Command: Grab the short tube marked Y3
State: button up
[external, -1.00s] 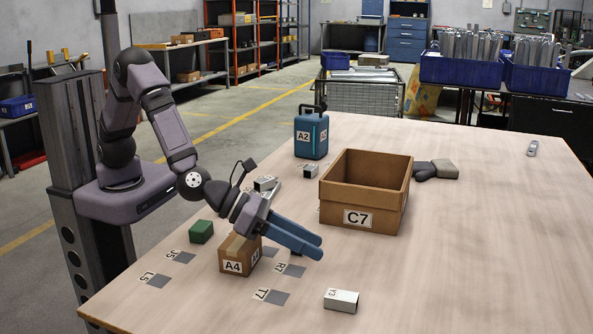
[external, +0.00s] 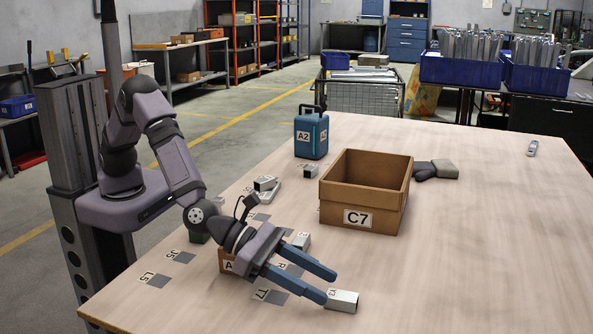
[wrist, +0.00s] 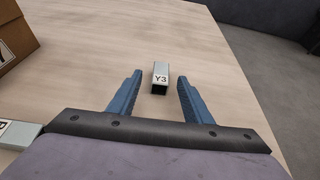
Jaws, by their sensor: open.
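The short tube marked Y3 (external: 342,300) is a small silver square tube lying on the table near its front edge. In the wrist view the tube (wrist: 160,77) lies ahead, between the lines of the two fingers, with its label and dark open end facing me. My gripper (external: 331,286) is open and empty, its blue fingers pointing toward the tube. In the wrist view the gripper (wrist: 158,83) has its fingers spread to either side of the tube's near end. I cannot tell whether the fingers are low enough to flank it.
A cardboard box marked C7 (external: 361,217) stands behind the tube. A box marked A4 (external: 226,262) is partly hidden by my gripper, with another silver tube (external: 301,241) close by. A blue case marked A2 (external: 311,135) stands farther back. The table right of Y3 is clear.

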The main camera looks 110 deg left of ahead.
aim_at(334, 292)
jog(key=shift+p+x, duration=0.35)
jog(key=shift+x, duration=2.25)
jog(key=shift+f, duration=0.15)
grip_shut()
